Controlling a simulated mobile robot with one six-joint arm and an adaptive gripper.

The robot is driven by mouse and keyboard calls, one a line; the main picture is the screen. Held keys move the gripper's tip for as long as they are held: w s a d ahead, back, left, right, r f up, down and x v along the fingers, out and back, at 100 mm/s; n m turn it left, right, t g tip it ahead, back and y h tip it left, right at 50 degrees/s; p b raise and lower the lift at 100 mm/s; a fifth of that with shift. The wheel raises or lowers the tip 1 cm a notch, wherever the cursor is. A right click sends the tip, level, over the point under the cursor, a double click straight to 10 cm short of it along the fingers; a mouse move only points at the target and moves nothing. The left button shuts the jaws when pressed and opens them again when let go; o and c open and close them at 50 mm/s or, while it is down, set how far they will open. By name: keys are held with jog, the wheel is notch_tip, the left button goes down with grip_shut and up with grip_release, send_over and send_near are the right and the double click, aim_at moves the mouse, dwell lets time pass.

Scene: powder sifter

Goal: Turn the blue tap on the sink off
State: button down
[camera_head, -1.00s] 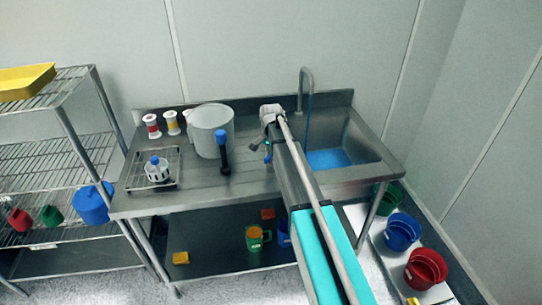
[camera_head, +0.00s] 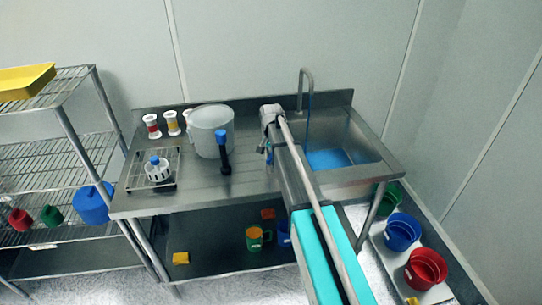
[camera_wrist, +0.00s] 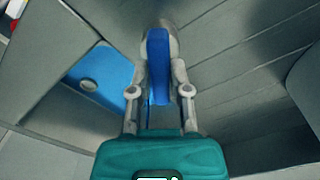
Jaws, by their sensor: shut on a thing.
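The blue tap handle (camera_wrist: 158,62) stands upright between my fingers in the wrist view, on a grey metal body. My gripper (camera_wrist: 158,85) is shut on it, with one finger on each side. In the head view my gripper (camera_head: 268,150) is at the left edge of the sink (camera_head: 355,138), and my arm hides the handle there. The tall curved spout (camera_head: 304,82) rises at the back of the sink. A thin blue stream (camera_head: 308,118) hangs below it, and blue water (camera_head: 328,159) lies in the basin.
A large white bucket (camera_head: 211,130) and a dark blue-topped tool (camera_head: 223,150) stand left of my arm on the counter. A wire rack (camera_head: 137,180) with a white device (camera_head: 157,169) is further left.

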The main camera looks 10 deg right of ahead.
jog(key=n, duration=0.6)
jog(key=shift+n, duration=0.3)
dwell(0.4)
jog(key=c, duration=0.6)
grip_release()
